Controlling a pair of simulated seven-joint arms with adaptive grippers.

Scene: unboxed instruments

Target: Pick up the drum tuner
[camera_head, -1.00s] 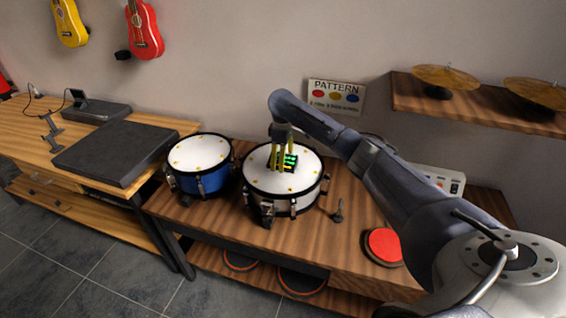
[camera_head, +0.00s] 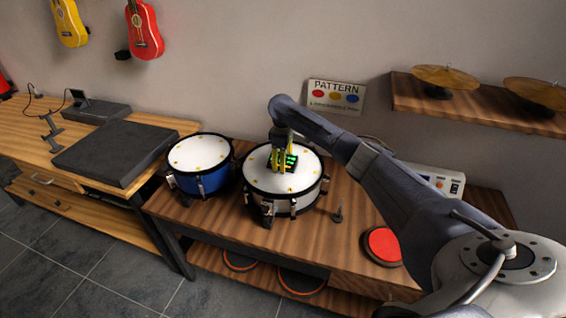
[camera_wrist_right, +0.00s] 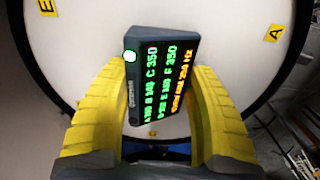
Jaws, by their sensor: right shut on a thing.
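The drum tuner (camera_head: 289,160) is a dark box with a lit green and orange display, on or just above the head of the white drum (camera_head: 256,172). My right gripper (camera_head: 279,163) is shut on it from above. In the right wrist view the yellow fingers of my right gripper (camera_wrist_right: 165,110) lie on both sides of the drum tuner (camera_wrist_right: 160,80), whose display shows green and orange figures. I cannot tell whether it touches the drum head. My left gripper is not in view.
A blue drum (camera_head: 200,155) stands close to the left of the white drum. A small dark stand (camera_head: 338,213), a red pad (camera_head: 383,245) and a white control box (camera_head: 442,180) are on the wooden table (camera_head: 310,235). A shelf with cymbals (camera_head: 445,77) hangs at upper right.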

